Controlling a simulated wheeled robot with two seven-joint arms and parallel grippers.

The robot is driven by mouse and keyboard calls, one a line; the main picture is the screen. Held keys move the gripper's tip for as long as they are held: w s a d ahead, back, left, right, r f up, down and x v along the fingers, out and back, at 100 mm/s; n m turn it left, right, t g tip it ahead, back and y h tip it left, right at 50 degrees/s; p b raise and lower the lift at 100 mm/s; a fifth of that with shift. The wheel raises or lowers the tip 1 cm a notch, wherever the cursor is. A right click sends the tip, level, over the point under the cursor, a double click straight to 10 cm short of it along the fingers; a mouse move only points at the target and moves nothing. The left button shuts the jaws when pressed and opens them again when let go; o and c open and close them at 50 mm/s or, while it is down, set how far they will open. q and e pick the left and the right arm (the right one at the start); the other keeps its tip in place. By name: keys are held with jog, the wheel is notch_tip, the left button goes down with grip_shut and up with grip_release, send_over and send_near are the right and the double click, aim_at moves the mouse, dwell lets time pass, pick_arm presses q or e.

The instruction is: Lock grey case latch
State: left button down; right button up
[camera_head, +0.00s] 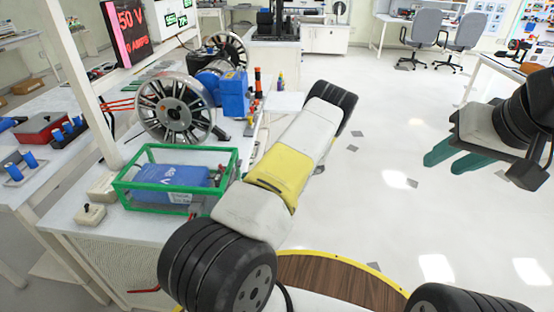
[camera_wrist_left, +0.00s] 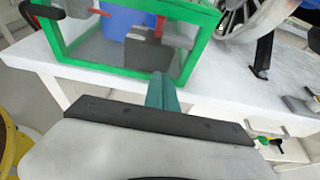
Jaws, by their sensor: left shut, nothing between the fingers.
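A green-framed clear case (camera_head: 127,185) holding a blue block (camera_head: 170,180) stands on the white bench. In the left wrist view, the case (camera_wrist_left: 215,20) is right in front of my left gripper. A grey block (camera_wrist_left: 147,54) with a red part above it shows at the case's near side; I cannot tell whether it is the latch or how it is set. My left gripper (camera_wrist_left: 162,90) is shut and empty, its tips close to the lower frame edge; contact is unclear. My arm hides it in the head view. My right gripper (camera_head: 455,158) is open and empty over the floor, far right.
A large spoked metal wheel (camera_head: 173,108) stands behind the case, with a blue box (camera_head: 234,93) to its right. Small beige boxes (camera_head: 90,214) lie left of the case. A white post (camera_head: 88,80) rises at the bench's left.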

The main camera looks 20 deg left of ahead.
aim_at(240, 163)
pick_arm(q)
jog(key=shift+s+a+r, duration=0.1)
jog(key=shift+a+r, duration=0.05)
jog(key=shift+r, duration=0.85)
jog(key=shift+a+r, duration=0.15)
jog(key=shift+r, duration=0.8)
